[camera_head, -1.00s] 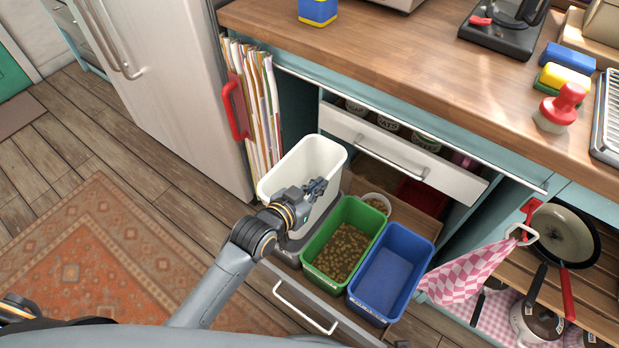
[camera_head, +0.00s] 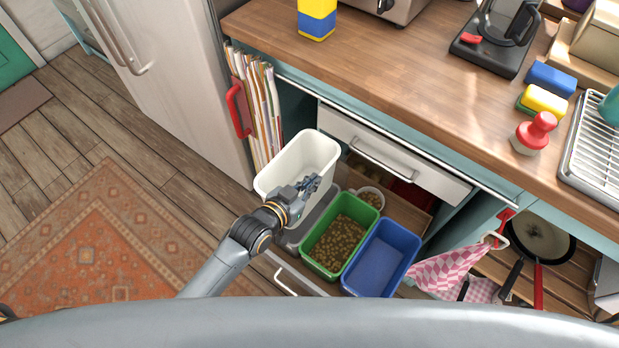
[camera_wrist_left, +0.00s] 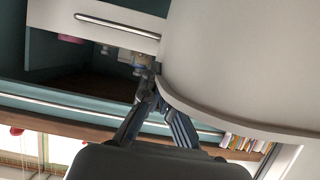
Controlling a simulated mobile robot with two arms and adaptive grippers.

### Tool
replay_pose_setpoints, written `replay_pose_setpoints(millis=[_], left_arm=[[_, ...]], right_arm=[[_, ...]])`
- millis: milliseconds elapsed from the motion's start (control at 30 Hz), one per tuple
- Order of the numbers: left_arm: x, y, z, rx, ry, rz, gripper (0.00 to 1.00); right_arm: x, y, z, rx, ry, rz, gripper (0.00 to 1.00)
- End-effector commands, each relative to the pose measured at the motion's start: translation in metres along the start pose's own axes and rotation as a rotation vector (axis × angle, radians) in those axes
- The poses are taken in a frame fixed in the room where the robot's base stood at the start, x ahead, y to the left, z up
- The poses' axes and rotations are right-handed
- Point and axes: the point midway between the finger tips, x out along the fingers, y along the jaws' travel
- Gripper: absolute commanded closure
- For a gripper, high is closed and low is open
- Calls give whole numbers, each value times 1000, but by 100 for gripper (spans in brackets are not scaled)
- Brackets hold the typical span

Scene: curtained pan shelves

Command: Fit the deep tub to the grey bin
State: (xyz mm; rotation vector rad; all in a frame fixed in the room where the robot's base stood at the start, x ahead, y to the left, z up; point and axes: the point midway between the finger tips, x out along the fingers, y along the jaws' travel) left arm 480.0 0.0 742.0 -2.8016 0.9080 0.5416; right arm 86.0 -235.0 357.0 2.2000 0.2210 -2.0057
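The deep tub (camera_head: 299,155) is tall, white and empty, with its open mouth up and a slight tilt. It stands at the left of the pull-out, over the grey bin (camera_head: 321,219). Only part of the grey bin's rim shows; the tub and my arm hide the rest. I cannot tell how far the tub's base is inside it. My left gripper (camera_head: 312,184) is at the tub's near right rim. In the left wrist view, its fingers (camera_wrist_left: 152,88) come together at the rim of the tub (camera_wrist_left: 245,60). My right gripper is out of view.
A green bin (camera_head: 317,258) of brown pellets and an empty blue bin (camera_head: 383,257) stand right of the grey bin. A small bowl (camera_head: 371,197) sits behind. The fridge (camera_head: 170,80) is left.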

Motion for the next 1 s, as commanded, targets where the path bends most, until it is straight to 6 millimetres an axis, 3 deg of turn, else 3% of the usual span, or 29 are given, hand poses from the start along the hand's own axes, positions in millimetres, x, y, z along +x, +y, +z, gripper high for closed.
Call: replay_pose_setpoints(millis=[333, 700, 1000], left_arm=[[-1, 0, -3, 5, 1, -12, 100], [16, 1, 38, 7, 0, -12, 100], [18, 1, 42, 7, 1, -12, 100]], right_arm=[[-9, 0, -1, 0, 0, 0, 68], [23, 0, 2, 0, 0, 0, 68], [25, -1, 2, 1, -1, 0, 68]])
